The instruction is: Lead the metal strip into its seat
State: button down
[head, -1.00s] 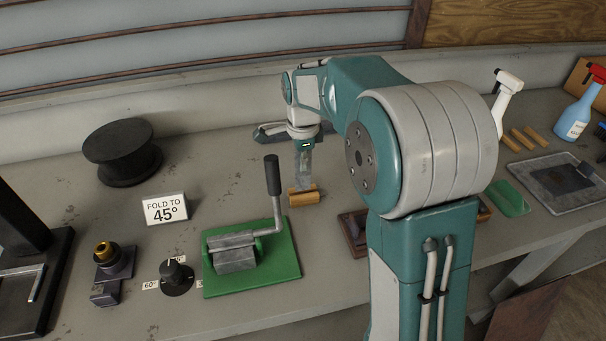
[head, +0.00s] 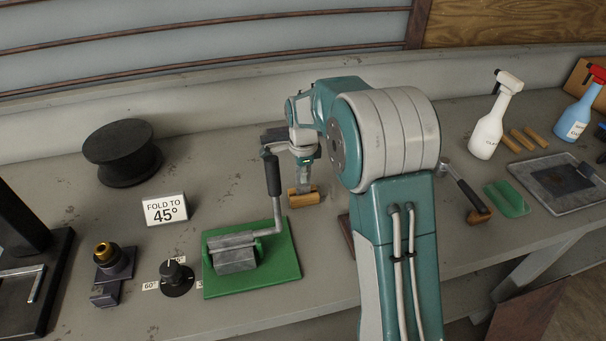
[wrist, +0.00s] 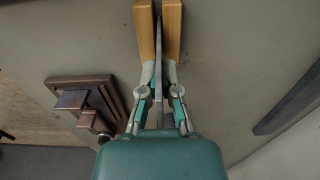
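A thin grey metal strip (head: 303,179) stands upright in a slotted wooden block (head: 304,198) on the bench. In the wrist view the strip (wrist: 158,62) shows edge-on between the two wooden halves (wrist: 173,30). My gripper (head: 304,160) points down over it. In the wrist view its two fingers (wrist: 159,78) flank the strip closely; whether they touch it cannot be told. A bending tool with a grey bed (head: 232,257) sits on a green plate (head: 280,262), its black-handled lever (head: 272,175) upright. Its seat for a strip is not clear.
A "FOLD TO 45°" sign (head: 166,210), a dial (head: 175,277) and a small clamp (head: 110,262) stand left of the tool. A black reel (head: 122,150) is behind. A dark-handled tool (head: 465,195) lies right of my arm. Bench between sign and block is clear.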

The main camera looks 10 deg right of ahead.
jog(key=c, duration=0.8)
grip_release()
jog(key=shift+f, duration=0.1)
notch_tip(320, 180, up, 11)
jog(key=s+r+n+t, duration=0.1)
jog(key=s+r+n, duration=0.3)
jog(key=s, duration=0.3)
jog(key=s+r+n+t, duration=0.2)
jog(key=s+r+n, duration=0.2)
jog(key=s, duration=0.4)
jog(key=s+f+n+t, duration=0.2)
jog(key=s+n, duration=0.8)
jog(key=s, duration=0.5)
jog(key=shift+s+f+t, duration=0.3)
jog(key=shift+s+f, duration=0.05)
jog(key=shift+f, duration=0.1)
